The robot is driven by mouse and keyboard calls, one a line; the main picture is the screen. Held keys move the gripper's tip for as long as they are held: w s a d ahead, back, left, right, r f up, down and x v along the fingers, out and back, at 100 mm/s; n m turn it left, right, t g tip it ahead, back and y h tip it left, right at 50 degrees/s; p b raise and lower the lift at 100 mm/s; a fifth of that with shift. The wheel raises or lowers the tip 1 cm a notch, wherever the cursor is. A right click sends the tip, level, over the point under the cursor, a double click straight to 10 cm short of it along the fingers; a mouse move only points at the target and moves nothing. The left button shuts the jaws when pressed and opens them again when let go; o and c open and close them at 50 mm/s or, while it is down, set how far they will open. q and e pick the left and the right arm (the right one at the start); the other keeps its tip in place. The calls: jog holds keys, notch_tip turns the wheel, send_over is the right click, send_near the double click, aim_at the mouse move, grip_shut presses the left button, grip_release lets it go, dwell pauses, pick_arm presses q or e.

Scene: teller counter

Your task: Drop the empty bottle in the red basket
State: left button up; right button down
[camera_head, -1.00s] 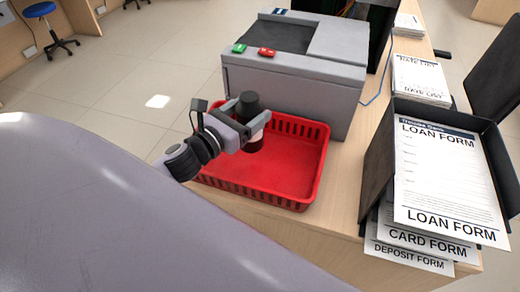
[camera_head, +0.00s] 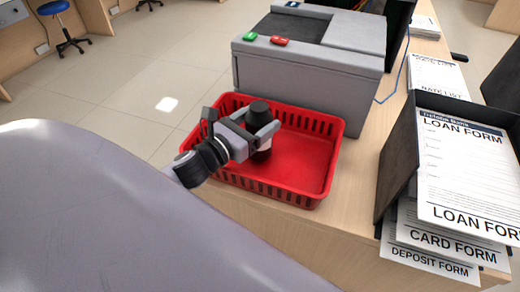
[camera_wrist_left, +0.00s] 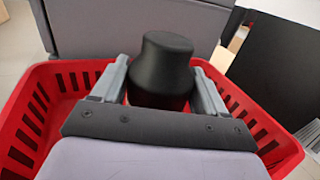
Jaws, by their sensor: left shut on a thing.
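The black bottle (camera_head: 260,110) is upright between the fingers of my left gripper (camera_head: 262,130), which is shut on it. In the left wrist view the bottle (camera_wrist_left: 162,72) shows its dark rounded top between the two grey fingers (camera_wrist_left: 160,92). The red basket (camera_head: 318,188) stands on the wooden counter, and its slotted walls also show in the left wrist view (camera_wrist_left: 30,112). The gripper and bottle are over the left part of the basket. The bottle's lower end is partly hidden, so I cannot tell if it touches the basket floor. My right gripper is not in view.
A grey machine (camera_head: 305,75) with green and red buttons stands right behind the basket. A black form holder (camera_head: 400,165) with loan, card and deposit forms is at the right. A paper stack (camera_head: 437,78) lies behind it. The basket's right part is empty.

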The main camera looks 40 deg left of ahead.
pick_arm(q)
jog(key=o, duration=1.3)
jog(key=shift+r, duration=0.1)
jog(key=shift+s+a+f, duration=0.1)
jog(key=shift+s+f, duration=0.1)
jog(key=shift+s, duration=0.4)
jog(key=shift+s+a+r+b, duration=0.1)
jog(key=shift+s+a+b, duration=0.05)
jog(key=shift+s, duration=0.85)
jog(key=shift+s+a+b, duration=0.15)
jog(key=shift+s+b, duration=0.05)
jog(key=shift+s, duration=0.75)
jog(key=shift+s+a+r+b, duration=0.1)
jog(key=shift+s+a+b, duration=0.05)
jog(key=shift+s, duration=0.85)
